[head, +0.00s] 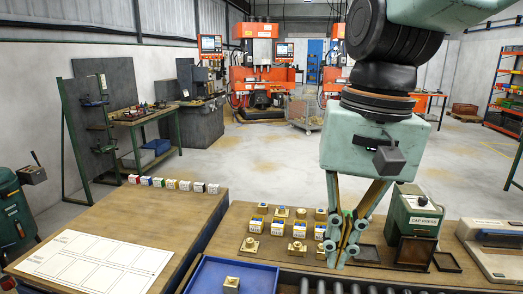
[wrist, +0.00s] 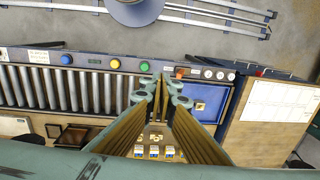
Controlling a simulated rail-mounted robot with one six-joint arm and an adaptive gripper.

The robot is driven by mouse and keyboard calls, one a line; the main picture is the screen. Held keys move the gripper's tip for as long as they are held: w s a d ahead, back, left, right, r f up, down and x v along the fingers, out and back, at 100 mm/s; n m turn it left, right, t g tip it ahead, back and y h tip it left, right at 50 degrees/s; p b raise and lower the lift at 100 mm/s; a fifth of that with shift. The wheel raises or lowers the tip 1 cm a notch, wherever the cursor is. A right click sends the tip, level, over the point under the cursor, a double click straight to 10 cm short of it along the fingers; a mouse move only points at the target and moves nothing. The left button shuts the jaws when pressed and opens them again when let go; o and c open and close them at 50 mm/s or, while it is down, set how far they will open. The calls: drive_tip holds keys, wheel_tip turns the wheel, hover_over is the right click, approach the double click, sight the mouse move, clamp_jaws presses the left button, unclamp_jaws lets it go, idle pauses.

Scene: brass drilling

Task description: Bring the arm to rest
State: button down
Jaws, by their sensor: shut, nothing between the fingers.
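My gripper (head: 341,252) points down over the bench near the brass parts in the head view, with its fingers brought together and nothing seen between them. In the wrist view my gripper's fingertips (wrist: 164,84) meet near the middle of the picture. My arm stands at the right of the head view, bent above the gripper. Several brass parts (head: 249,245) and blue-and-white labelled blocks stand on the bench, left of and behind the fingers. In the head view the fingers partly cover what is behind them.
A blue tray (head: 255,264) holds one brass part (head: 231,283). A green cap press (head: 413,215) and dark trays (head: 414,252) stand right of my gripper. A roller conveyor (wrist: 62,92) runs along the bench. A white marked sheet (head: 95,265) and several coloured blocks (head: 172,184) lie on the left table.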

drive_tip(key=s+d+f+n+t+h+b, duration=0.1)
drive_tip(key=s+d+f+n+t+b, duration=0.1)
drive_tip(key=s+d, duration=0.6)
drive_tip(key=shift+s+f+n+t+b, duration=0.3)
drive_tip(key=shift+s+f+t+b, duration=0.5)
drive_tip(key=shift+s+f, duration=0.75)
